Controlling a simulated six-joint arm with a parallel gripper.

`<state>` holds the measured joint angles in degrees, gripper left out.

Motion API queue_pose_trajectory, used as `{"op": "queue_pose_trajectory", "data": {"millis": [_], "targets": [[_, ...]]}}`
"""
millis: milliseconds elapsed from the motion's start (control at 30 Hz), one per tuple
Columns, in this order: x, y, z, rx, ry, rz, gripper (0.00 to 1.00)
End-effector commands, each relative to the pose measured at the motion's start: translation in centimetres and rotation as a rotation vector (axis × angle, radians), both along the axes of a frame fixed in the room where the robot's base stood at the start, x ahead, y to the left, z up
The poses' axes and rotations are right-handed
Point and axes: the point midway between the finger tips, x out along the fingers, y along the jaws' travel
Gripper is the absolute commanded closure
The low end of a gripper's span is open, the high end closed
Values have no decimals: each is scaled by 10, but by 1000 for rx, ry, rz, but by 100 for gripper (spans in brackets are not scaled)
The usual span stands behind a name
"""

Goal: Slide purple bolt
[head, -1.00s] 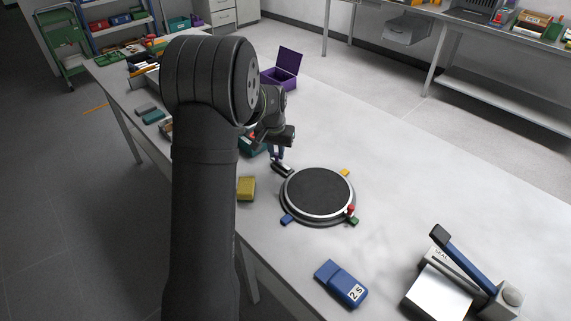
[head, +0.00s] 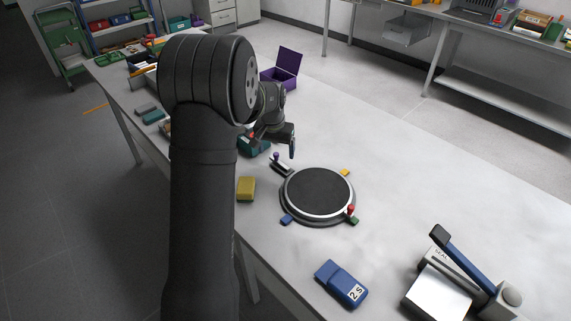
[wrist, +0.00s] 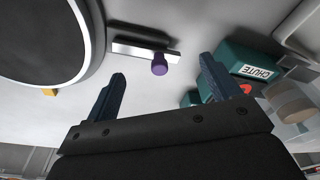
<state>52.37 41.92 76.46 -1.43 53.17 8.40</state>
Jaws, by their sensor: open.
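The purple bolt's knob (head: 276,156) stands at the far-left end of a short dark and metallic slide (head: 283,168), beside the round turntable (head: 317,194). In the wrist view the purple knob (wrist: 159,66) sticks up from the bright slide strip (wrist: 135,50). My gripper (wrist: 161,68) is open and empty. The knob shows between its two blue-grey fingers in that view, apart from both. In the head view one dark blue finger (head: 292,150) shows right of the knob and above the table; the other finger is not clear.
A teal box marked CHUTE (wrist: 255,72) lies near the right finger. A yellow block (head: 246,188), a blue block (head: 341,284) and a lever device (head: 465,270) stand on the table. An open purple box (head: 280,76) is farther back.

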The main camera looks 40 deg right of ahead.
Motion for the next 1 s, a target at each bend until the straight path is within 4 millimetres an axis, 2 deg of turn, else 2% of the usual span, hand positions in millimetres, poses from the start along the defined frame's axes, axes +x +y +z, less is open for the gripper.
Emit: {"op": "queue_pose_trajectory", "data": {"millis": [300, 500, 1000], "targets": [[0, 0, 40, -2, -2, 0, 18], [0, 0, 59, -2, -1, 0, 18], [0, 0, 61, -1, 0, 0, 18]]}}
